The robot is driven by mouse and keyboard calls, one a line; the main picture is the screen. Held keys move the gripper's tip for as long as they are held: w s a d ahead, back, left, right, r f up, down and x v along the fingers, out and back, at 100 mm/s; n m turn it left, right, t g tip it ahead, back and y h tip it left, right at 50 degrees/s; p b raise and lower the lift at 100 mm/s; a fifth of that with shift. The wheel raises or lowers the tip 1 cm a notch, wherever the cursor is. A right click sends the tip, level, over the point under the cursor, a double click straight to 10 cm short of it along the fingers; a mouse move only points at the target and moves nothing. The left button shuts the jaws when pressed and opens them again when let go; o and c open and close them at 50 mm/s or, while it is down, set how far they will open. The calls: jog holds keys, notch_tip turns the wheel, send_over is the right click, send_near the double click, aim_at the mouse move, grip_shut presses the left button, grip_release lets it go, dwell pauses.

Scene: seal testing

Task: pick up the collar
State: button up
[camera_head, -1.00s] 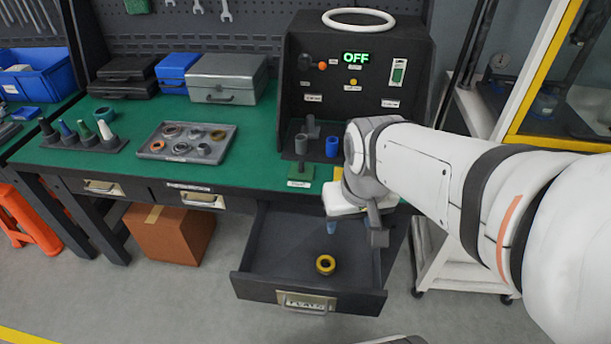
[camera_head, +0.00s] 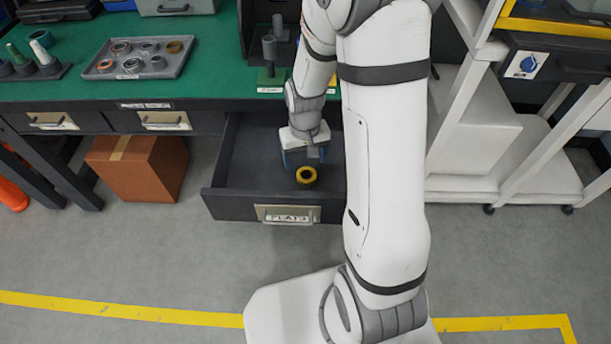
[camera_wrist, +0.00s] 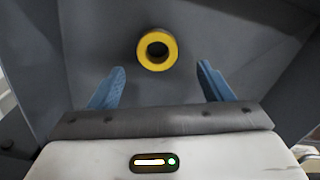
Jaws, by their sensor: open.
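A yellow ring-shaped collar (camera_head: 308,184) with a dark hole lies on the floor of the open dark drawer (camera_head: 232,178), toward its front. It also shows in the wrist view (camera_wrist: 157,65), top centre, with its hole facing the camera. My gripper (camera_head: 304,160) points down into the drawer, just behind the collar in the head view. Its blue fingers are apart with nothing between them. In the wrist view my gripper (camera_wrist: 160,72) has the collar beyond its fingertips, roughly centred between them and not touching. My arm hides the drawer's right end.
The green bench top (camera_head: 215,85) overhangs behind. A grey tray (camera_head: 95,73) with several rings sits on the bench. A cardboard box (camera_head: 150,168) stands left of the drawer.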

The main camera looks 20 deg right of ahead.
aim_at(307, 172)
jog(key=f, duration=0.3)
jog(key=f+b, duration=0.1)
jog(key=f, duration=0.2)
jog(key=shift+s+d, duration=0.1)
jog(key=shift+d, duration=0.1)
jog(key=shift+r, duration=0.1)
jog(key=shift+c, duration=0.5)
jog(key=c, duration=1.2)
